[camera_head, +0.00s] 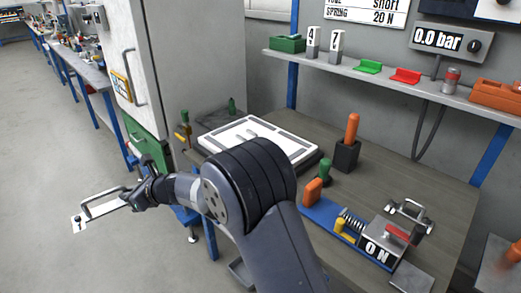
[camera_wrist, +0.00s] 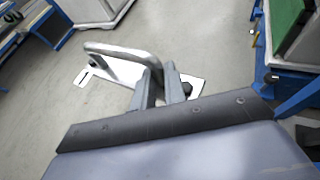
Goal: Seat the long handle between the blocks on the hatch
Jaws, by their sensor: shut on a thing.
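The long handle (camera_head: 100,208) is a silver bar on a flat pale plate, with a dark mark at its far left end. My gripper (camera_head: 130,194) is shut on its right end and holds it out over the floor, left of the bench. In the wrist view the handle (camera_wrist: 112,50) lies beyond my gripper (camera_wrist: 161,80), whose fingers close at the bar's bent right end. The hatch appears to be the white panel (camera_head: 283,139) lying on the bench, well right of my gripper. Small grey pieces show on it; my arm hides part of its front.
A white cabinet (camera_head: 130,40) stands behind my gripper. On the bench are a black holder (camera_head: 346,154) with an orange-handled tool, a blue fixture (camera_head: 322,212), and a smaller metal handle (camera_head: 408,212). A shelf (camera_head: 390,80) runs above. The floor at left is clear.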

